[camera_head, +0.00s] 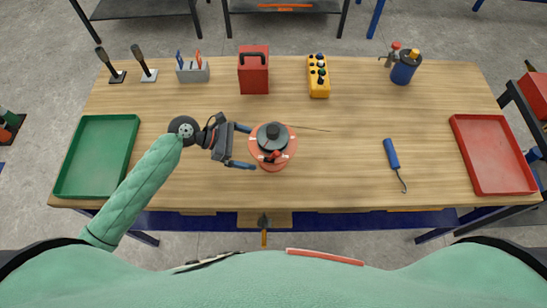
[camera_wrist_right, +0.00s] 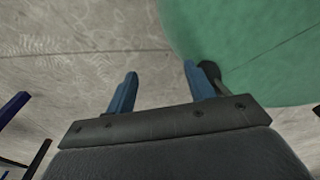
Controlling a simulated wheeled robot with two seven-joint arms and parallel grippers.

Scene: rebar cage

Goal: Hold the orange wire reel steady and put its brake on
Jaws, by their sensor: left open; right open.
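The orange wire reel (camera_head: 284,158) lies flat near the middle of the wooden table in the head view. It has a dark hub on top and a small red lever (camera_head: 273,156) at its front side. A thin wire runs from it to the right. My left gripper (camera_head: 246,146) is open at the reel's left side, with one blue finger at the back and one at the front. I cannot tell whether a finger touches the reel. In the right wrist view my right gripper (camera_wrist_right: 160,88) is open and empty over the grey floor.
A green tray (camera_head: 132,158) is at the left and a red tray (camera_head: 459,140) at the right. A red box (camera_head: 253,78), a yellow control box (camera_head: 318,82) and a blue canister (camera_head: 403,72) stand at the back. A blue-handled hook tool (camera_head: 391,154) lies right of the reel.

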